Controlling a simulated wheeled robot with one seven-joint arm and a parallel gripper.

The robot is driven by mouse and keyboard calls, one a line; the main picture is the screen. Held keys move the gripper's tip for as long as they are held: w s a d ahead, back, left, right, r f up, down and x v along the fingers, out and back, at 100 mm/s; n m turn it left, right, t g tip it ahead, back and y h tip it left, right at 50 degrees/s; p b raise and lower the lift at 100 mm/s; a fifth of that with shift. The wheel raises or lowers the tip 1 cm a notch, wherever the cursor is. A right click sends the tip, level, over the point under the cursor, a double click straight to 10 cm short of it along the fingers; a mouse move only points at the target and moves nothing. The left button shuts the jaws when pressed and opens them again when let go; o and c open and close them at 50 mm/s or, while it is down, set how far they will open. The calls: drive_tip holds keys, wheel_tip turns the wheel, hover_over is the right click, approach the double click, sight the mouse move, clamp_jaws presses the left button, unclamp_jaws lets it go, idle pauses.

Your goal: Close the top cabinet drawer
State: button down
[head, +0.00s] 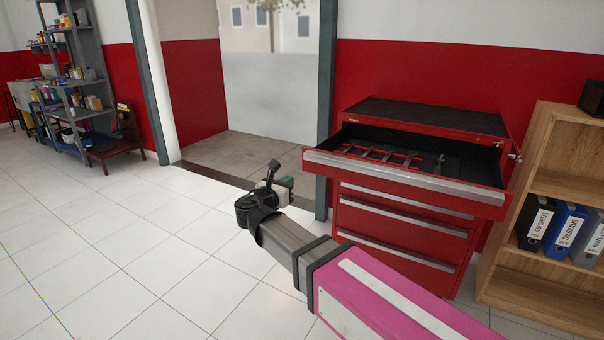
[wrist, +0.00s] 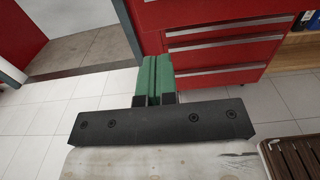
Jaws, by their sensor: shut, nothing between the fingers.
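The red tool cabinet (head: 400,205) stands against the red wall, right of centre in the head view. Its top drawer (head: 405,182) is pulled well out, with tools visible inside and a silver strip along its front. The drawers below it look shut. My gripper (head: 287,182) is in the air to the left of the open drawer, apart from it. In the wrist view the green fingers (wrist: 155,72) are together and empty. The cabinet's lower drawers (wrist: 222,58) show beyond them, at upper right; the top drawer is mostly cut off at the upper edge.
A wooden shelf (head: 545,190) with binders stands close to the cabinet's right. A grey post (head: 326,110) and doorway are on its left. Tiled floor (head: 130,240) is clear at left. A brown slatted object (wrist: 292,157) shows at the wrist view's lower right.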

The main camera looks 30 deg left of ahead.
sight(349, 140)
drive_tip(key=w, duration=1.3)
drive_tip(key=shift+w, duration=0.3)
drive_tip(key=shift+w, duration=0.1)
drive_tip(key=w, duration=3.5)
drive_tip(key=shift+w, duration=1)
